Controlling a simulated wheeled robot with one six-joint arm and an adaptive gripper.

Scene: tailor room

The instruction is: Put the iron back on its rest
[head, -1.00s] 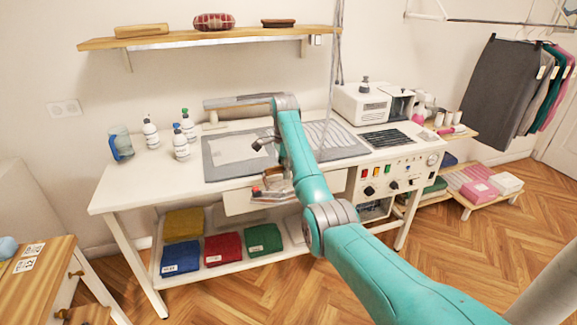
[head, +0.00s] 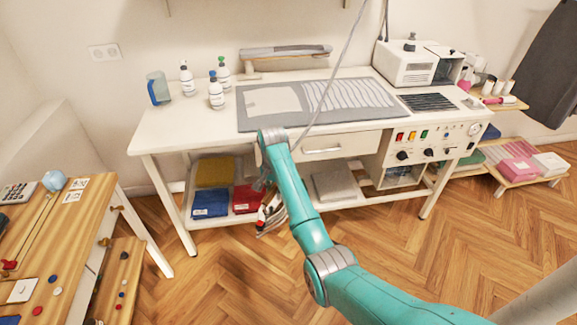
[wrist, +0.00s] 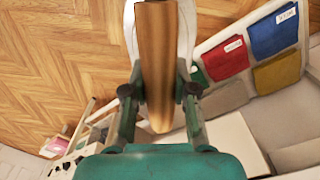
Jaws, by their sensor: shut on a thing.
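The iron (head: 271,215) hangs in front of the table's lower shelf in the head view. Its brown wooden handle (wrist: 157,35) runs between the fingers in the wrist view, with pale iron body on both sides. My gripper (wrist: 158,78) is shut on this handle. In the head view my gripper (head: 264,186) is small and partly hidden by my teal arm. A dark ribbed plate (head: 427,102), which looks like the iron rest, lies empty on the white table's (head: 200,125) right part, well above and right of the iron.
A grey ironing mat (head: 330,122) covers the table's middle. A grey cord (head: 350,75) hangs across it. Several bottles (head: 216,94) stand left, and a white machine (head: 404,65) stands behind the plate. Folded cloths (head: 211,203) lie on the lower shelf. A wooden side table (head: 90,235) stands left.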

